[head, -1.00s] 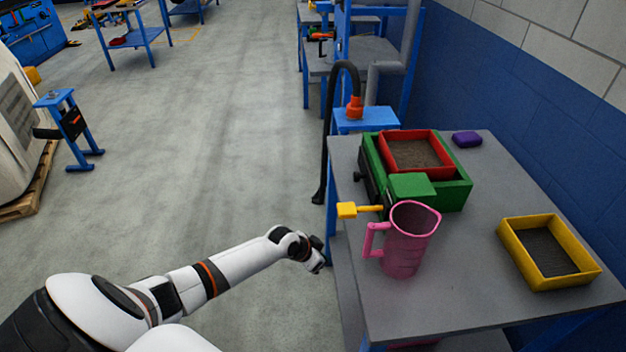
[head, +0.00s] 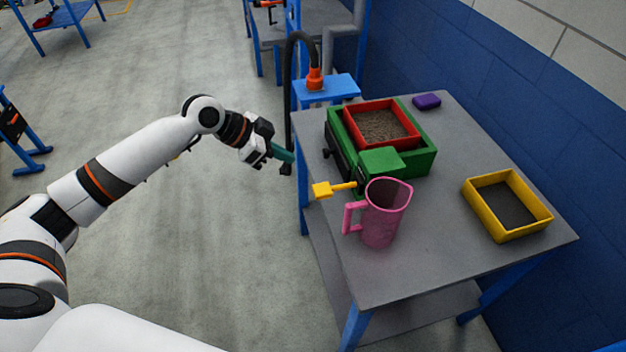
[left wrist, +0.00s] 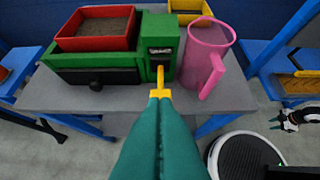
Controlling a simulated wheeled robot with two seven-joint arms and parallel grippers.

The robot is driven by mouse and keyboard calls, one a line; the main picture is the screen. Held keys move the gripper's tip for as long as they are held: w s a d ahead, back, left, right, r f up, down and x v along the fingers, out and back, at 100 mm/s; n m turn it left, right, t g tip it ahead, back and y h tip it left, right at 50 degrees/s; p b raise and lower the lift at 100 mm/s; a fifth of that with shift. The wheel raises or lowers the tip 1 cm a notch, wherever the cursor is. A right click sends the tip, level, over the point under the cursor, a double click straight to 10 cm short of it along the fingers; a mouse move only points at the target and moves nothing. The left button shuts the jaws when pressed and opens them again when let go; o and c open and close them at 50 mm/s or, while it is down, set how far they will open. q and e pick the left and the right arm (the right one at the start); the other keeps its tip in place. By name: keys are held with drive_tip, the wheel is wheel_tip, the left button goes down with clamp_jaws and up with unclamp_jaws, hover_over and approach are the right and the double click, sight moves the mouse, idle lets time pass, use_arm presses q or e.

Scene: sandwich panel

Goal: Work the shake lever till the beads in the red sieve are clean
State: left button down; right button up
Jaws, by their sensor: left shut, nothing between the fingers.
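The red sieve (head: 382,125) sits in the green shaker box (head: 425,158) on the grey table; brownish grains fill it, and single beads are too small to judge. The shake lever (head: 335,188) is yellow, sticking out from the box's near left side. My left gripper (head: 289,157) is shut and empty, left of the table edge, apart from the lever in the head view. In the left wrist view its teal fingers (left wrist: 161,105) point toward the yellow lever (left wrist: 160,92) and overlap its end; contact cannot be told.
A pink jug (head: 383,218) stands close beside the lever. A yellow tray (head: 541,224) with dark contents lies at the table's right, and a purple block (head: 427,101) at the back. A black hose (head: 289,90) hangs by the table's left edge.

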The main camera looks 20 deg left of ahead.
use_arm(q)
drive_tip(key=p, duration=0.3)
hover_over(325, 188)
drive_tip(key=s+a, duration=0.1)
drive_tip(key=a, duration=0.1)
wheel_tip(325, 188, down, 7)
drive_tip(key=shift+s+r, duration=0.1)
drive_tip(key=shift+s, duration=0.05)
wheel_tip(325, 188, down, 3)
drive_tip(key=shift+a+r+p, duration=0.1)
drive_tip(key=shift+p, duration=0.2)
drive_tip(key=shift+f, duration=0.75)
